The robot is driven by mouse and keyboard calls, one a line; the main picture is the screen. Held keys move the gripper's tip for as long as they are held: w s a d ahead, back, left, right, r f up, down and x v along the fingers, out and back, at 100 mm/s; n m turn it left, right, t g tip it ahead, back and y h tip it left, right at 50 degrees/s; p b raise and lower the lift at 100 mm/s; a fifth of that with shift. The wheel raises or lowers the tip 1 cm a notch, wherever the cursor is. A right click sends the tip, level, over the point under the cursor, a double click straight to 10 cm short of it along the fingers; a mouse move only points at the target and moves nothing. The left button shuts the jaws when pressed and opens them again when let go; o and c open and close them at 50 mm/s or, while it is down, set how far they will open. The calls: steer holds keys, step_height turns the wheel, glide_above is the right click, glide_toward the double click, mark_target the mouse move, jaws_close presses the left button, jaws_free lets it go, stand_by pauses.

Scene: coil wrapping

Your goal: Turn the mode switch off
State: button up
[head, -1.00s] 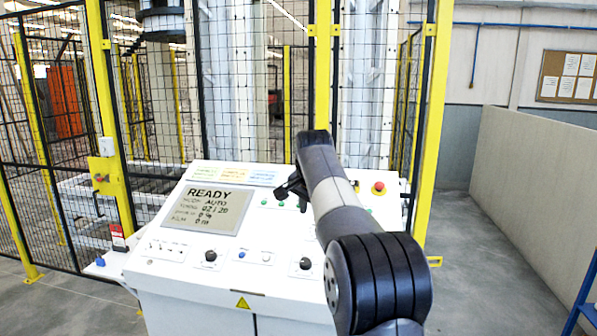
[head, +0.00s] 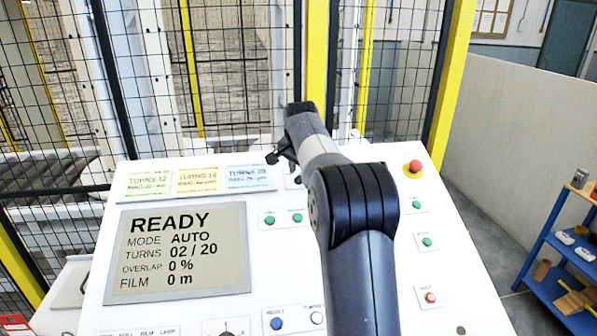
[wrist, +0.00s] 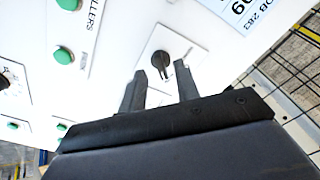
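A black rotary switch (wrist: 162,60) sits on a small white plate in the wrist view; its label is not readable, so I cannot confirm it is the mode switch. My gripper (wrist: 160,70) is open, with its two fingers apart and their tips close to the switch; I cannot tell whether they touch it. In the head view my gripper (head: 281,157) is over the upper part of the white console (head: 285,275), beside the blue-edged card, and the arm hides the switch.
Green buttons (head: 270,218) and a red emergency stop (head: 414,168) are on the console. A blue button (head: 277,323) is near the bottom edge. A mesh fence with a yellow post (head: 452,85) stands behind. A blue shelf (head: 560,255) is at right, with open floor before it.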

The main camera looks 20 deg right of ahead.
steer(key=shift+w+d+f, duration=0.1)
steer(key=shift+w+f, duration=0.35)
steer(key=shift+f, duration=0.05)
steer(key=shift+w+d+f, duration=0.1)
steer(key=shift+f, duration=0.35)
jaws_close()
